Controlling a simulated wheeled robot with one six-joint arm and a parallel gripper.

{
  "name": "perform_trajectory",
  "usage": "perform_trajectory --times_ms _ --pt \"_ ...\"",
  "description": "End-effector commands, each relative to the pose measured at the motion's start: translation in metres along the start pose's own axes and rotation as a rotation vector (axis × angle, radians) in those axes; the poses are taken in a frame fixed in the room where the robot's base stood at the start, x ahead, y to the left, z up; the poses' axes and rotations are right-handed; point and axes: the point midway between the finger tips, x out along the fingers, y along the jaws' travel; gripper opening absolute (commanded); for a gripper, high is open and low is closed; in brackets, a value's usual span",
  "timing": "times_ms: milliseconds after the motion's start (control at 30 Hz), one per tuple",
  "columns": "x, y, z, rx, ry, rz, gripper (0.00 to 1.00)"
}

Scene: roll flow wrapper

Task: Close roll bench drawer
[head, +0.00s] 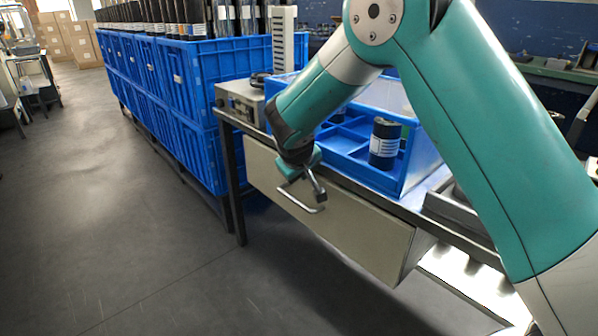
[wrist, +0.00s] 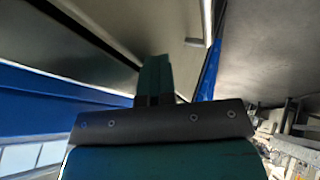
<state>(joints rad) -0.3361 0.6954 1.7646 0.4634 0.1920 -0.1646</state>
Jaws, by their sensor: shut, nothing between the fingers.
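The roll bench drawer (head: 350,225) has a cream front and stands somewhat out from under the bench top, with a strip of its side showing at the right end. Its bar handle (head: 300,200) is on the front. My gripper (head: 320,194) is shut and empty, close to the drawer front by the handle. I cannot tell whether it touches. In the wrist view, my gripper's shut fingers (wrist: 155,72) point toward the pale drawer surface (wrist: 150,25), with the handle (wrist: 207,22) to their right.
A blue divided crate (head: 408,170) holding dark rolls (head: 384,143) stands on the bench. A grey device (head: 238,100) sits at the bench's left end. Large blue crates (head: 175,85) stand behind it at left. The floor (head: 110,220) in front is clear.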

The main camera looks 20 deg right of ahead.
Motion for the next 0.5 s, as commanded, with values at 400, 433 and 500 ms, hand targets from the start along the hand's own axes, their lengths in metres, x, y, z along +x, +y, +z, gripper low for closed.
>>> perform_trajectory --times_ms 400,433,500 --pt "-0.004 -0.003 -0.002 0.010 0.003 0.014 0.00" --pt "-0.006 -0.006 -0.002 0.009 0.003 0.013 0.00" --pt "-0.012 -0.018 -0.003 0.009 0.001 0.010 0.00"
